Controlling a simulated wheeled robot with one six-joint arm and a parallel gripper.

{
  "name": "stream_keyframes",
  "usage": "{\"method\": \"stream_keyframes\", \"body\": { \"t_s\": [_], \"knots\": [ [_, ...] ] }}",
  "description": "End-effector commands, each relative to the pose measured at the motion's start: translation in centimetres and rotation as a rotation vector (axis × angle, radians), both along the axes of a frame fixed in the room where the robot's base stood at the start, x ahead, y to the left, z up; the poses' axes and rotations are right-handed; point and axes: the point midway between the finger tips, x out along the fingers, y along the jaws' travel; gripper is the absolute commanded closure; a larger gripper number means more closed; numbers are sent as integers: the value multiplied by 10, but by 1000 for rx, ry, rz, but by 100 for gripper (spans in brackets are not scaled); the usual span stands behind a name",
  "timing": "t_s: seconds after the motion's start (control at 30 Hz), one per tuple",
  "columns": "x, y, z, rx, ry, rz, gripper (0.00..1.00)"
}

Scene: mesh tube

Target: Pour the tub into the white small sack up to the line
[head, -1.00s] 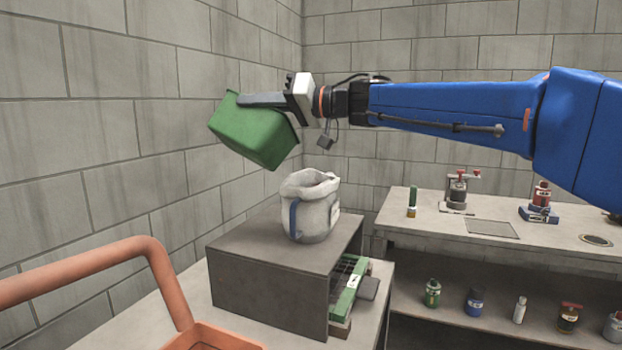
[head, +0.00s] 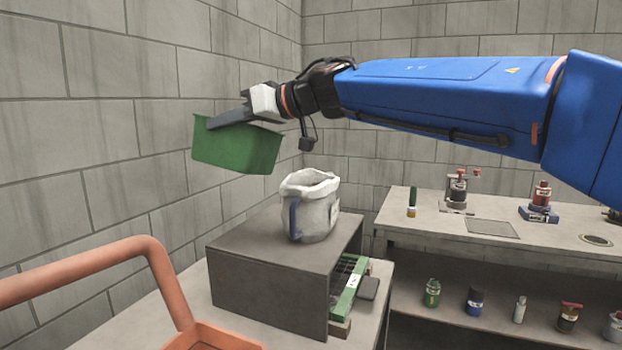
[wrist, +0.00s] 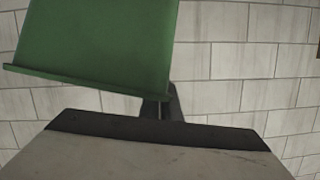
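The green tub (head: 236,149) hangs in the air at the left, above and left of the sack. In the head view it is nearly level, tipped only slightly. My gripper (head: 228,119) is shut on the tub's upper rim. The wrist view shows the tub's green wall (wrist: 95,40) beyond the dark gripper (wrist: 160,108). The white small sack (head: 318,216), with a blue strap on its side, stands upright with its mouth open on a grey box. Its inside is mostly hidden, and I cannot make out the line or the level. The tub's contents are hidden.
The grey box (head: 262,284) stands on a bench, with a green-edged rack (head: 348,292) in its open side. An orange tubular frame (head: 90,270) is at the front left. A second bench (head: 500,243) with several small items is at the right. A block wall is behind the tub.

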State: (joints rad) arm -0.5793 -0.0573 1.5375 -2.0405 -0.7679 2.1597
Motion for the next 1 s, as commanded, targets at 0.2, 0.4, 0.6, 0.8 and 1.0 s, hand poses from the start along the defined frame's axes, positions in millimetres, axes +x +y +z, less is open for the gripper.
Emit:
{"method": "stream_keyframes", "body": {
  "t_s": [0.2, 0.4, 0.6, 0.8, 1.0],
  "knots": [
    [-11, 13, -17, -91, -81, 3, 100],
    [-16, 19, -29, -152, -133, 1, 100],
    [-18, 21, -33, -173, -151, 1, 100],
    [-20, 24, -39, -202, -177, 1, 100],
    [-21, 25, -41, -213, -187, 0, 100]
  ]
}}
